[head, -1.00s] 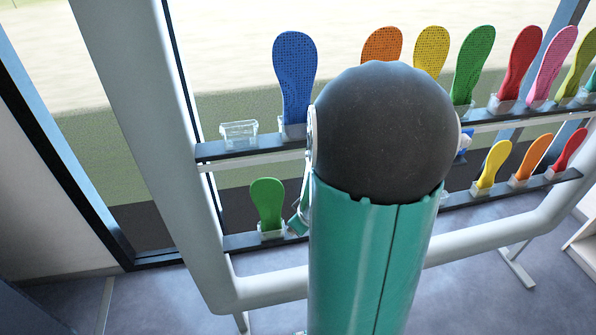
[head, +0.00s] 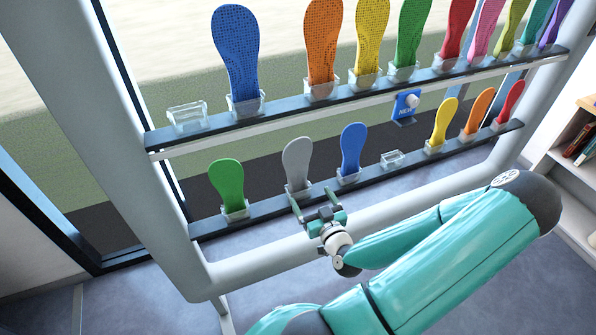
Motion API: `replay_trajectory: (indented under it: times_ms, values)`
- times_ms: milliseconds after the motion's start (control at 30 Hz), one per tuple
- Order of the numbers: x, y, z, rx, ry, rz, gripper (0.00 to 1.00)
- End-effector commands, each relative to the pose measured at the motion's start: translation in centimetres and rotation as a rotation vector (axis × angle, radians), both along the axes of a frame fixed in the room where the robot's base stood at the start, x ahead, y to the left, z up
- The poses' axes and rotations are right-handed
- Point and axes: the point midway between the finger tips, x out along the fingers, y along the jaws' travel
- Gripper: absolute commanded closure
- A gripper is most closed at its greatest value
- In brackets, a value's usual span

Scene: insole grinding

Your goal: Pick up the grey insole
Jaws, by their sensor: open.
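The grey insole (head: 297,163) stands upright in a clear holder on the lower shelf, between a green insole (head: 227,182) and a blue insole (head: 352,148). My gripper (head: 313,198) is open and empty in the head view. Its fingers point up toward the shelf, just below and slightly right of the grey insole's holder. I cannot tell whether a finger touches the holder or shelf edge.
The upper shelf (head: 275,119) carries several larger coloured insoles and an empty clear holder (head: 187,116) at its left end. The lower shelf has another empty holder (head: 391,159). A blue sign (head: 405,104) stands between the shelves. A thick grey frame tube (head: 385,218) runs below them.

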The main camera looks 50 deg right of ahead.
Motion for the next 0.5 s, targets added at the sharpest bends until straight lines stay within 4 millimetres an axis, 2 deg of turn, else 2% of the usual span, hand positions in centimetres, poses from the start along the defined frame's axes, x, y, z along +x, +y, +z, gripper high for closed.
replay_trajectory:
  times_ms: [133,400,500]
  values:
    - [1.5,-0.9,0.1,-0.003,-0.010,-0.003,0.11]
    - [5.9,-3.5,0.1,-0.001,-0.008,-0.001,0.11]
    - [6.9,-4.0,0.0,0.000,-0.006,-0.002,0.11]
